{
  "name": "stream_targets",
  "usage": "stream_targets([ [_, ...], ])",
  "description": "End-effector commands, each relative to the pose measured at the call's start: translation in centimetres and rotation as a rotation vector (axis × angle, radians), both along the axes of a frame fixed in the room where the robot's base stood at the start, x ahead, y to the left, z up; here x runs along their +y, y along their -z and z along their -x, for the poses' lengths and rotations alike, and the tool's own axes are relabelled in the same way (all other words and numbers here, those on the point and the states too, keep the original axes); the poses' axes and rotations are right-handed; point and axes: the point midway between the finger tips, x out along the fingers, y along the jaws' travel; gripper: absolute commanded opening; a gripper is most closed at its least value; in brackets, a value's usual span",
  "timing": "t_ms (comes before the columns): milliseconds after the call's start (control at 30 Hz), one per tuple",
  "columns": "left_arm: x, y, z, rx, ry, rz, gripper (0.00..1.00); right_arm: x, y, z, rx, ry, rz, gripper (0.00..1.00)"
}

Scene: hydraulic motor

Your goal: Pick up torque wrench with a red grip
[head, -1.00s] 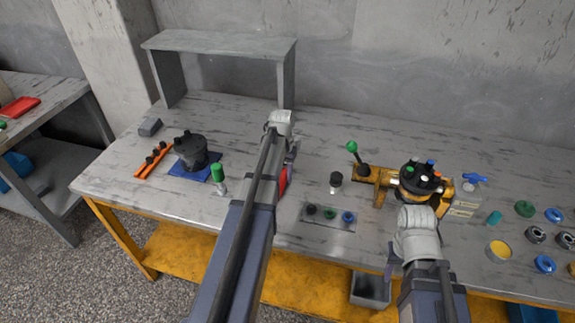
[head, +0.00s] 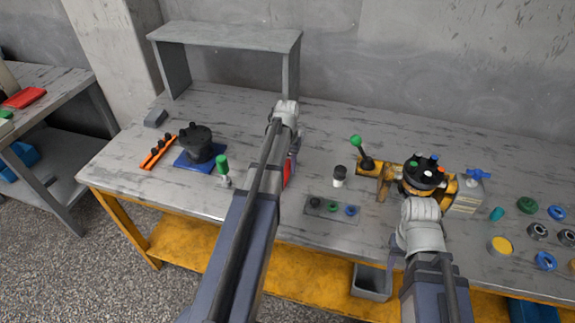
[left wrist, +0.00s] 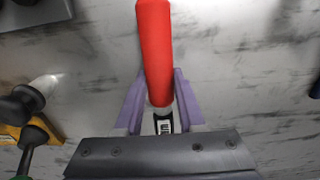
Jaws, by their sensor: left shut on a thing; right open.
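The torque wrench's red grip (left wrist: 155,50) stands out in the left wrist view, running up from between my left gripper's purple fingers (left wrist: 157,112). The fingers are shut on the wrench near the lower end of the grip, where a dark labelled part shows. In the head view, a sliver of the red grip (head: 287,172) shows beside my left arm, with my left gripper (head: 292,158) mostly hidden by that arm. The rest of the wrench is hidden. My right gripper (head: 394,256) is open and empty at the table's front edge, mostly hidden by its arm.
A tray (head: 320,211) with coloured parts and a black-and-white cylinder (head: 339,177) lie right of my left gripper. A yellow motor assembly (head: 383,182) stands behind my right arm. A black housing (head: 197,148) sits at left, with a green-handled tool (head: 223,168) beside it.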

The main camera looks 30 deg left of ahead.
Motion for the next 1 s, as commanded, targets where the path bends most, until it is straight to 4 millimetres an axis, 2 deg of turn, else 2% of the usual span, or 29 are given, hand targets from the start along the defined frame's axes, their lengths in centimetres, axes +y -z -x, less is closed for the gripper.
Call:
stream_targets([
  [33,0.0,-0.9,0.0,0.000,0.000,0.000,0.00,0.0,-0.9,0.0,0.000,0.000,0.000,0.44],
  [400,0.0,-6.4,0.0,-0.001,0.000,0.000,0.00,0.0,-6.4,0.0,0.000,0.000,0.000,0.44],
  [600,0.0,-8.7,0.0,0.000,0.000,0.000,0.00,0.0,-8.7,0.0,0.000,0.000,0.000,0.44],
  [1000,0.0,-9.1,0.0,0.000,0.000,0.000,0.00,0.0,-9.1,0.0,0.000,0.000,0.000,0.44],
])
